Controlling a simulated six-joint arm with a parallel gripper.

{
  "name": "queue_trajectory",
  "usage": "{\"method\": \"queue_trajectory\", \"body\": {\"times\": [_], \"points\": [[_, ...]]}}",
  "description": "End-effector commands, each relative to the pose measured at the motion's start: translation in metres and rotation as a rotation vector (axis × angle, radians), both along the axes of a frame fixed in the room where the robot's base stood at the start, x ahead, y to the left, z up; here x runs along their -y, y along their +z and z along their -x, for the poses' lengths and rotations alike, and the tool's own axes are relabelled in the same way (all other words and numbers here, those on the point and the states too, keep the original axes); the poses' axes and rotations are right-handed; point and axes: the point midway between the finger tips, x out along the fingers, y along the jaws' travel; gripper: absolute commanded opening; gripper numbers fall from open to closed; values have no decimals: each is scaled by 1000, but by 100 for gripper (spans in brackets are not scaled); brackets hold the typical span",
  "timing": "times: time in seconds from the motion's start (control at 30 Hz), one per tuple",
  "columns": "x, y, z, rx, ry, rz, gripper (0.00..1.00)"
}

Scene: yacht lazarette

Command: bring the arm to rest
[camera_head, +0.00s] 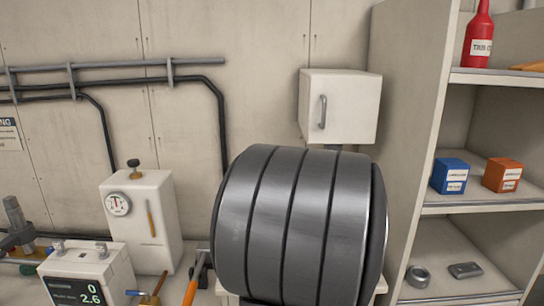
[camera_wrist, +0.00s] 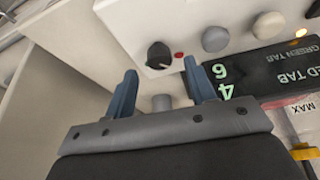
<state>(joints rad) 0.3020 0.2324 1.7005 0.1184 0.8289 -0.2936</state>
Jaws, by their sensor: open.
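My gripper (camera_wrist: 161,82) shows in the wrist view with its two blue fingers apart and nothing visible between them. Beyond the fingertips is a white panel with a black knob (camera_wrist: 159,55), a small red light and grey round buttons (camera_wrist: 215,39). A dark display (camera_wrist: 258,72) with green digits lies to the right of the fingers. I cannot tell how far the fingertips are from the panel. In the head view I cannot make out my gripper.
A large dark banded cylinder blocks the head view's lower middle; I cannot tell if it is mine. A white dial box (camera_head: 150,205) and a display unit (camera_head: 85,272) stand left. A wall cabinet (camera_head: 345,105) hangs behind. Shelves with a blue box (camera_head: 450,175) stand right.

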Motion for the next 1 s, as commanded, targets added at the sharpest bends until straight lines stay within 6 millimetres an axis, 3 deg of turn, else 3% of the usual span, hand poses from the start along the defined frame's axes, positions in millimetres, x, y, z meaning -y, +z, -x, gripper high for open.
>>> {"method": "queue_trajectory", "body": {"times": [0.23, 0.63, 0.83, 1.0], "points": [[1, -21, -8, 0, 0, 0, 50], [1, -23, -9, 0, -1, 0, 50], [1, -9, -4, 3, -1, 1, 50], [0, 19, 7, 5, 0, 1, 50]]}}
